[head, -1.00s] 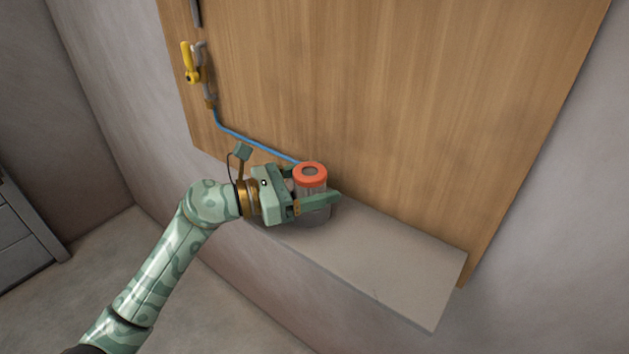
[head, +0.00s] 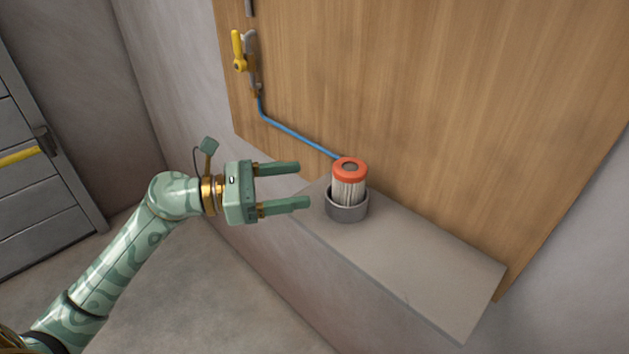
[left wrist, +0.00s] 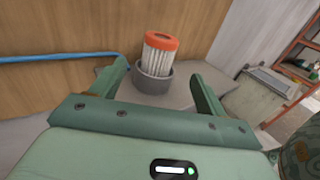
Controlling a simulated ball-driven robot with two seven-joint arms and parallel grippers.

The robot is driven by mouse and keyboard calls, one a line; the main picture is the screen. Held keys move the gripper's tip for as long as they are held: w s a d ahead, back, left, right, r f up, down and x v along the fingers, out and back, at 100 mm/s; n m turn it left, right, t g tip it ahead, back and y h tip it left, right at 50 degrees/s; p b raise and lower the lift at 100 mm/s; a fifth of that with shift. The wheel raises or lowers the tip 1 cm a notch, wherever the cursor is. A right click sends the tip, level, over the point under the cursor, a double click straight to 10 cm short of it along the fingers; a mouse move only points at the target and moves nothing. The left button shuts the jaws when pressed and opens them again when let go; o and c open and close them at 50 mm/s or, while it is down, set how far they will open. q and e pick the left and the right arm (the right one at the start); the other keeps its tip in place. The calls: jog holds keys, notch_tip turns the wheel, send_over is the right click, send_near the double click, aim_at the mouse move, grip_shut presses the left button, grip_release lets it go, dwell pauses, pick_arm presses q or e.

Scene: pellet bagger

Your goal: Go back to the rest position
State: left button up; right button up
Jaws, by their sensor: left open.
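My left gripper (head: 303,186) is open and empty, left of the filter cartridge and apart from it. The cartridge (head: 349,186) has an orange-red cap and a pale pleated body. It stands upright in a grey round cup (head: 347,209) on the shelf. In the left wrist view the cartridge (left wrist: 158,56) and the cup (left wrist: 152,82) show beyond the two open fingers (left wrist: 163,82). My right gripper is in neither view.
A grey shelf (head: 420,262) juts from the wall below a wooden panel (head: 420,100). A blue hose (head: 298,134) runs from a valve with a yellow handle (head: 238,50) towards the cup. A grey cabinet (head: 40,180) stands at the left. Open floor lies below.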

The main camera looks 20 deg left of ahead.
pick_arm(q)
jog(key=shift+s+a, duration=0.1)
jog(key=shift+a, duration=0.1)
dwell(0.4)
